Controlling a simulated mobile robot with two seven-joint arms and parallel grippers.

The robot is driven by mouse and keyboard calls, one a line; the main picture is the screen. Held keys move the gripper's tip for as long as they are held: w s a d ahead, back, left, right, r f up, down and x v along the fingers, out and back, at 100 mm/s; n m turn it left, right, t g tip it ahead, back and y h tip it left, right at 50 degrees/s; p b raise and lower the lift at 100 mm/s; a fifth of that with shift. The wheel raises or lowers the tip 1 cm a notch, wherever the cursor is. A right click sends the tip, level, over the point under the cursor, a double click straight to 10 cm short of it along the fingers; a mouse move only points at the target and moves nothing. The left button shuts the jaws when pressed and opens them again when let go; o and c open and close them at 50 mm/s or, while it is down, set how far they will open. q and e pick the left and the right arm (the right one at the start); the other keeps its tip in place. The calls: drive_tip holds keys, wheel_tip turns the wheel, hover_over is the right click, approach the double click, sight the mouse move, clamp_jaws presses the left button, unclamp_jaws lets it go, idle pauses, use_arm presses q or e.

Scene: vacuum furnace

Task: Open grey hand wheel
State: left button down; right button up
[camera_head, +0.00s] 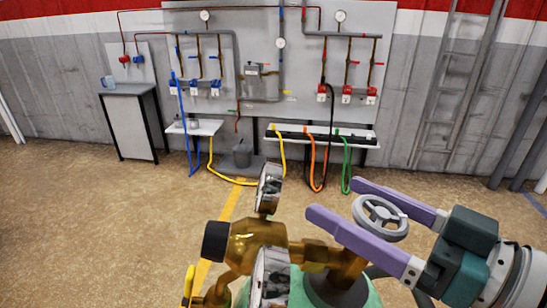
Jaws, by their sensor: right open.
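The grey hand wheel (381,213) sits on top of a brass valve (345,265) in the lower right of the head view. It is a round wheel with spokes. My right gripper (338,199) comes in from the right, with two long purple fingers held apart. The wheel shows between the fingers, one on its far side and one on its near side. I cannot tell whether either finger touches the rim. The valve stands on a green cylinder (370,298), mostly hidden at the bottom edge. My left gripper is not in view.
A brass regulator with a round gauge (269,188) and a black knob (216,241) stands left of the wheel. A second gauge (271,278) is closer. Beyond lies open brown floor (90,230), then a wall panel (260,50) with pipes, valves and coloured hoses.

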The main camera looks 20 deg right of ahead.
drive_tip(key=c, duration=1.3)
